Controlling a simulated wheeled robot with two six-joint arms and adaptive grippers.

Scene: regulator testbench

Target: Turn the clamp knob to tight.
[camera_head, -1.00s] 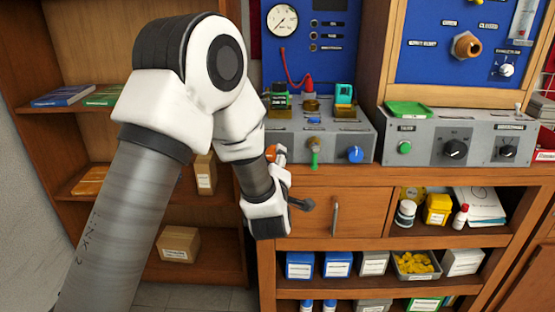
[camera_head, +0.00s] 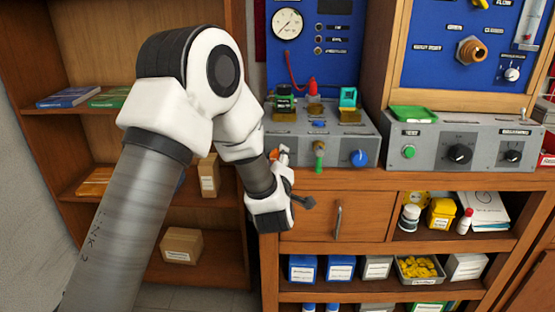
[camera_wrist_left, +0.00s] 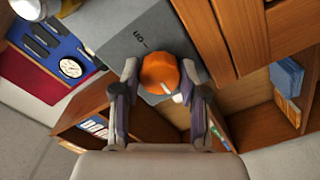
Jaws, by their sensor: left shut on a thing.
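The orange knob (camera_wrist_left: 160,73) sits on the grey face of a bench unit in the left wrist view, with a white mark on its lower right side. A small orange part of it (camera_head: 273,154) shows in the head view, mostly covered by my gripper. My left gripper (camera_wrist_left: 161,80) has one finger on each side of the knob and is shut on it. In the head view the left gripper (camera_head: 283,156) is at the left end of the grey unit. Printed letters beside the knob are too small to read surely. My right gripper is not in view.
The grey unit (camera_head: 338,153) also carries a green lever (camera_head: 319,154) and a blue knob (camera_head: 359,158), close to the right of my gripper. A drawer (camera_head: 355,218) lies below. Open wooden shelves stand at left.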

